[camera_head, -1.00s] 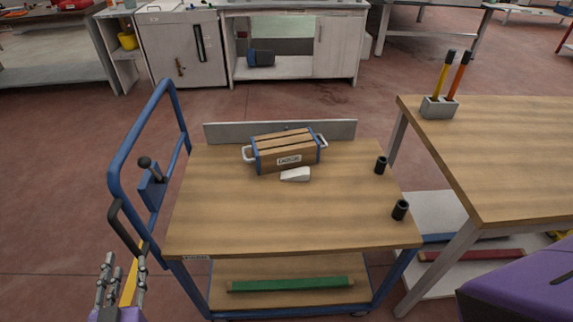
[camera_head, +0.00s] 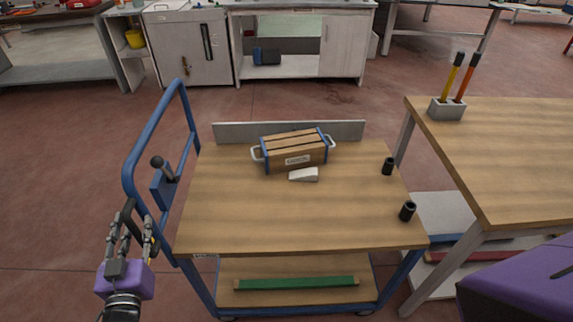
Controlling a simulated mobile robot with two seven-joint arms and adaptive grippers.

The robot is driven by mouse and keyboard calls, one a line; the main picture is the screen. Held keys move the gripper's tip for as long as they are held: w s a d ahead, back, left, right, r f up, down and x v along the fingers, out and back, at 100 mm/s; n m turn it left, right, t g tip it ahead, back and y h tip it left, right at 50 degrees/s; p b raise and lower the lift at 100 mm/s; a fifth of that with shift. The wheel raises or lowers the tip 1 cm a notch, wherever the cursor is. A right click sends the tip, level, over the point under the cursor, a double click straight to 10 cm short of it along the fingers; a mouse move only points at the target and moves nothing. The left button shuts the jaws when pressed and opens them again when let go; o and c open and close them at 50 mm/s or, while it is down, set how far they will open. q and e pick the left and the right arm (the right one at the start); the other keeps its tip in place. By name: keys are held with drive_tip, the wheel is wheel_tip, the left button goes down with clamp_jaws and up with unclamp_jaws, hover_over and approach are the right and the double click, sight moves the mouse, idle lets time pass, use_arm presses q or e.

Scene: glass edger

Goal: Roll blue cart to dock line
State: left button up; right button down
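The blue cart (camera_head: 290,215) has a wooden top, a lower shelf and a tall blue push frame (camera_head: 145,145) on its left side. A lever with a black knob (camera_head: 160,168) sits on that frame. No dock line can be made out. My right gripper is out of view.
A wooden crate (camera_head: 295,150), a white wedge (camera_head: 304,174) and two black cups (camera_head: 407,211) are on the cart top. A green bar (camera_head: 296,283) lies on the lower shelf. A wooden table (camera_head: 510,160) stands close on the right. Clear floor lies behind and left.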

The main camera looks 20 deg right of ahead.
use_arm(q)
clamp_jaws()
drive_tip(key=shift+a, duration=0.15)
